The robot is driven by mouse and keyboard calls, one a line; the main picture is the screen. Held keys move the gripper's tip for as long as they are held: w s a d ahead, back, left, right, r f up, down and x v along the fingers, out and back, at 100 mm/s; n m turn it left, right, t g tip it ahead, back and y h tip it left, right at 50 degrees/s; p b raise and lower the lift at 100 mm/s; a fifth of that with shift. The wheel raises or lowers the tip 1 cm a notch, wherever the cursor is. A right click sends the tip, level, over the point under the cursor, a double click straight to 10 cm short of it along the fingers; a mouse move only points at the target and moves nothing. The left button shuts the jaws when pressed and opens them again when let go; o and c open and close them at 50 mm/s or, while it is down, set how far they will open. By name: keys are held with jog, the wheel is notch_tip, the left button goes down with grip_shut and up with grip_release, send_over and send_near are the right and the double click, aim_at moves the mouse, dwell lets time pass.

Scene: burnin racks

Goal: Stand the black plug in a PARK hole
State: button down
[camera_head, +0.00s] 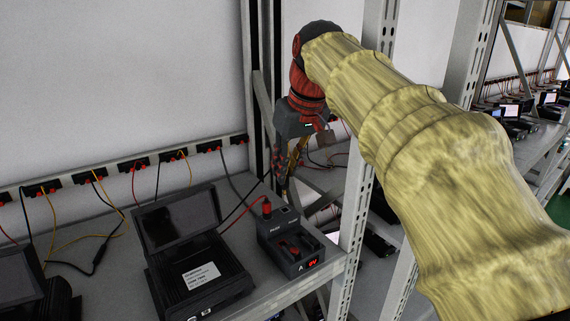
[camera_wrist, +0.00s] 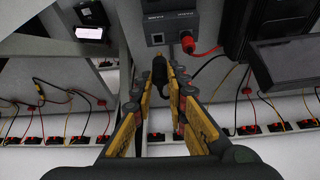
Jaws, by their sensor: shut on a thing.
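My gripper (camera_wrist: 160,88) is shut on the black plug (camera_wrist: 158,68), which sits between the yellow fingertips in the wrist view. In the head view my gripper (camera_head: 283,172) hangs above and behind the dark box; its fingers partly hide the plug. The dark box (camera_head: 308,246) stands on the shelf near its right end. A red plug (camera_head: 267,207) stands in one hole at its back; it also shows in the wrist view (camera_wrist: 188,42). Beside it is an empty dark hole (camera_wrist: 157,38). The held plug appears apart from that hole.
A black unit with a raised screen (camera_head: 180,219) stands left of the box. Wall sockets (camera_head: 132,163) with red, yellow and black leads run along the back. A perforated rack post (camera_head: 356,215) rises close to the right. Loose cables cross the shelf.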

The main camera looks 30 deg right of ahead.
aim_at(288, 178)
jog(key=shift+w, duration=0.2)
jog(key=shift+s+d+f+b, duration=0.15)
jog(key=shift+s+f+b, duration=0.05)
jog(key=shift+f+b, duration=0.1)
jog(key=shift+f, duration=0.2)
jog(key=shift+w+f+b, duration=0.15)
jog(key=shift+f+b, duration=0.5)
jog(key=shift+b, duration=0.1)
jog(key=shift+f+b, duration=0.4)
jog(key=shift+f, duration=0.1)
jog(key=shift+f+b, duration=1.05)
jog(key=shift+f, duration=0.5)
dwell(2.5)
jog(key=c, duration=1.7)
grip_release()
